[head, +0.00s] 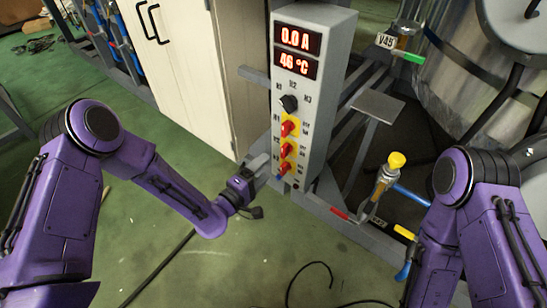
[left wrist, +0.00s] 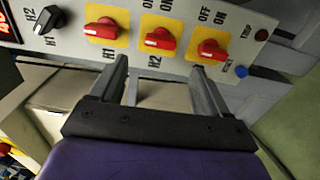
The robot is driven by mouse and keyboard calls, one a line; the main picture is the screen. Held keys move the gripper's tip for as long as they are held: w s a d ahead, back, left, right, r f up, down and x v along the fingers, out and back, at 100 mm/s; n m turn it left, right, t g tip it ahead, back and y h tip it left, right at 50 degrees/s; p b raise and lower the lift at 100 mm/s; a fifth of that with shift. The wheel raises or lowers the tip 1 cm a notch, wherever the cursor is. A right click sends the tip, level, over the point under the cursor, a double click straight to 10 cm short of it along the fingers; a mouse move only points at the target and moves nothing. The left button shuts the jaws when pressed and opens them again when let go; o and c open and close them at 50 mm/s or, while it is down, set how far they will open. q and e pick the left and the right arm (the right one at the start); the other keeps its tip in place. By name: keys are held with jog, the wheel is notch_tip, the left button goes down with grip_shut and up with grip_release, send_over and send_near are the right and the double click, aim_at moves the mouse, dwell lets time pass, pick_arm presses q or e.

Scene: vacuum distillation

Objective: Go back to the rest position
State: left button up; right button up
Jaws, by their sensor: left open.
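My left arm comes in from the left in the head view, and its gripper (head: 262,172) is beside the lower left of the grey control panel (head: 318,120). In the left wrist view the left gripper (left wrist: 158,75) is open and empty, its two fingers pointing at the panel (left wrist: 185,65) with red switches just beyond them. I cannot tell whether the fingertips touch the panel. My right arm (head: 470,210) stands at the right of the head view; its gripper is not in view.
The panel's displays (head: 297,50) read 0.0 A and 46 °C. Below are a black knob (head: 289,103) and red switches (head: 287,129). A cream cabinet (head: 195,80) stands behind. A yellow-capped valve (head: 396,160) and a steel tank (head: 455,80) are at the right. Cables (head: 310,266) lie on the green floor.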

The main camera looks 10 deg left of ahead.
pick_arm(q)
jog(key=shift+v, duration=1.1)
